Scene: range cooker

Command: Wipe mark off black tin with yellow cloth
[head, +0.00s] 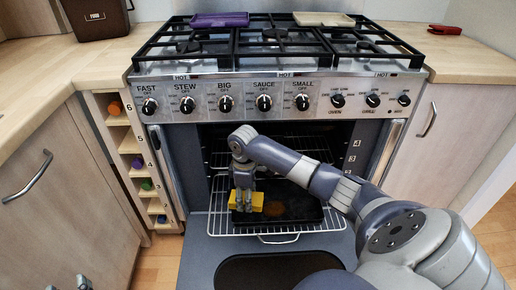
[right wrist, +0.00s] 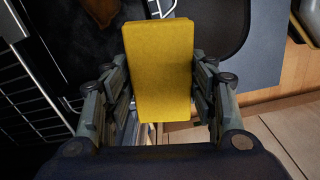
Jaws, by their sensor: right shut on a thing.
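The black tin (head: 305,212) lies on a wire rack pulled out of the open oven. A brown mark (head: 274,209) shows on its floor, just right of the cloth; it also shows in the right wrist view (right wrist: 101,12). My right gripper (head: 244,196) is shut on the yellow cloth (head: 256,201), a block-like piece, at the left part of the tin. In the right wrist view the cloth (right wrist: 160,65) sits between both fingers. I cannot tell whether the cloth touches the tin. Only the tips of my left gripper (head: 83,283) show at the bottom left.
The oven rack (head: 275,238) sticks out above the lowered oven door (head: 203,255). The oven side walls and the control knobs (head: 225,103) are close around my right arm. A narrow shelf (head: 135,155) with coloured items stands left. Trays lie on the hob.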

